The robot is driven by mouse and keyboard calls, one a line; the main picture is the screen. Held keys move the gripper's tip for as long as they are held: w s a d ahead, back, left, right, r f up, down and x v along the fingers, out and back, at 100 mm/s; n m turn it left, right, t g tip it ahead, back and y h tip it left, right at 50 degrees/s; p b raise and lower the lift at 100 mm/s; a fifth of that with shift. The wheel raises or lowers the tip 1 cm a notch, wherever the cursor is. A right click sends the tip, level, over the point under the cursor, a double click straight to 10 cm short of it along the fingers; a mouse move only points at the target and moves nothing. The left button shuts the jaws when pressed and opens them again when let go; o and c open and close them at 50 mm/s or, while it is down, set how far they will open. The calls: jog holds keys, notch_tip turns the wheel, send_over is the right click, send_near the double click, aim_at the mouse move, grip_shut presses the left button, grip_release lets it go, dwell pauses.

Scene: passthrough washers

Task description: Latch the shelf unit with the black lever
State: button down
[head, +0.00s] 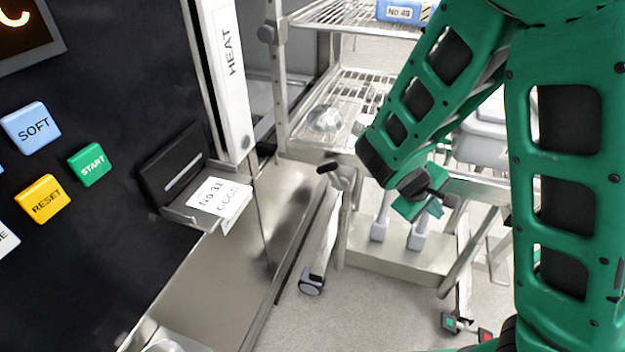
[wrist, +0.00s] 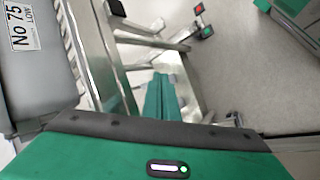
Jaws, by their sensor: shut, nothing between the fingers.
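The shelf unit (head: 283,75) is a metal wire rack on the far side of the passage, beside the machine's metal ledge. A lever with a black grip (head: 328,168) sticks out at the top of a metal post near the rack's lower front. My gripper (head: 428,207) is to the right of the lever and apart from it, above the rack's pale base. In the wrist view its green fingers (wrist: 164,90) are together with nothing between them. A black-tipped part (wrist: 117,8) shows at the top of the wrist view; I cannot tell if it is the lever.
The dark machine front with START (head: 90,164) and RESET (head: 47,199) buttons stands at left. Green (head: 449,322) and red (head: 486,335) pedals sit low at right. Grey floor (head: 350,310) lies open below.

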jog(key=w+a+f+n+t, duration=0.1)
jog(key=w+a+n+t, duration=0.35)
jog(key=a, duration=0.45)
jog(key=n+t+y, duration=0.2)
jog(key=n+t, duration=0.4)
jog(key=n, duration=0.2)
send_near(334, 175)
jog(key=w+d+f, duration=0.2)
jog(key=d+f, duration=0.2)
jog(key=f, duration=0.1)
jog(key=s+a+n+t+y, duration=0.2)
jog(key=a+n+y, duration=0.2)
jog(key=a, duration=0.6)
jog(key=shift+s+a+r+n, duration=0.25)
jog(key=shift+r+n, duration=0.15)
jog(key=shift+n, duration=0.25)
jog(key=w+d, duration=0.4)
jog(key=w, duration=0.4)
jog(key=shift+w+r, duration=0.25)
jog(key=shift+w, duration=0.1)
jog(key=shift+a, duration=0.15)
